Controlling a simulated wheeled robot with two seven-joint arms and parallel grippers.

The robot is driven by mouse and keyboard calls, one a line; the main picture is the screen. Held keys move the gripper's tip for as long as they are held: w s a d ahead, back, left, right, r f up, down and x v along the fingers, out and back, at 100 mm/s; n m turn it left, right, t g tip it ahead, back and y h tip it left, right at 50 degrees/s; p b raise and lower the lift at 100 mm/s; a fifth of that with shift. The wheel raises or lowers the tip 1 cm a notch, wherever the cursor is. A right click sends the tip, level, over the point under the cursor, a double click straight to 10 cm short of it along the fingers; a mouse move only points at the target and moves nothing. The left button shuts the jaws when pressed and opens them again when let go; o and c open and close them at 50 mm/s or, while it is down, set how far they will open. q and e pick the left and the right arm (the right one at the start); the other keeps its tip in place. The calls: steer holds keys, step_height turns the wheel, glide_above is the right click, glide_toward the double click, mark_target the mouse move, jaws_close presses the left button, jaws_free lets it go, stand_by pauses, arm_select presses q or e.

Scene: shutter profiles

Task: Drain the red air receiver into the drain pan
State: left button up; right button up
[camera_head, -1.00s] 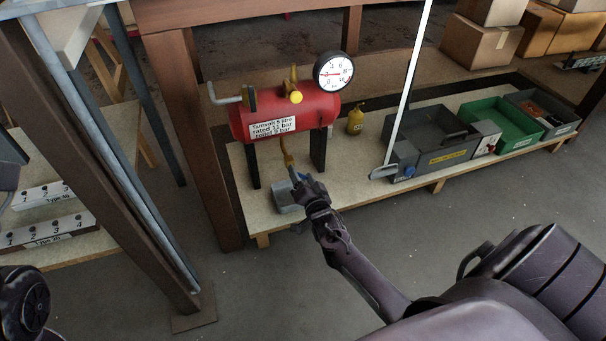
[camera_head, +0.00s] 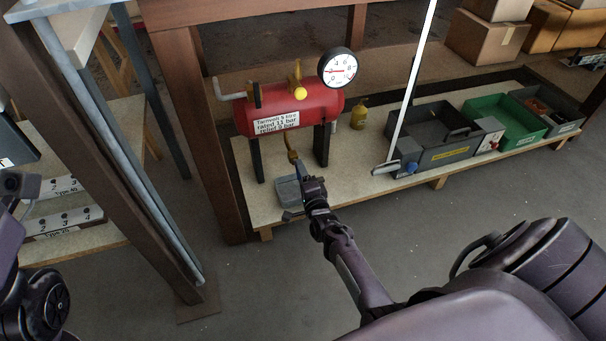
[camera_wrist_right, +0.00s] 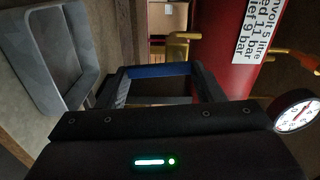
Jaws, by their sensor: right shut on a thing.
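The red air receiver (camera_head: 300,104) stands on black legs on a low platform. Its white gauge (camera_head: 338,68) sits at the right end; the reading is too small to tell. A brass drain fitting (camera_head: 292,150) hangs below. The grey drain pan (camera_head: 288,191) sits on the platform below it and also shows in the right wrist view (camera_wrist_right: 72,92). My right gripper (camera_head: 304,172) is under the receiver, beside the pan. In the wrist view its jaws are shut on a blue bar (camera_wrist_right: 155,70), seemingly the drain handle. The brass fitting shows just behind it. My left gripper is outside the frame.
A white pole (camera_head: 408,95) leans near a grey bin (camera_head: 440,153) and a green bin (camera_head: 505,122). A wooden post (camera_head: 110,150) stands at left. The floor in front is clear.

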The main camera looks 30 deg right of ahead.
stand_by(0.5)
steer(key=o, duration=1)
steer(key=shift+p+v, duration=1.75)
steer(key=shift+v, duration=2.15)
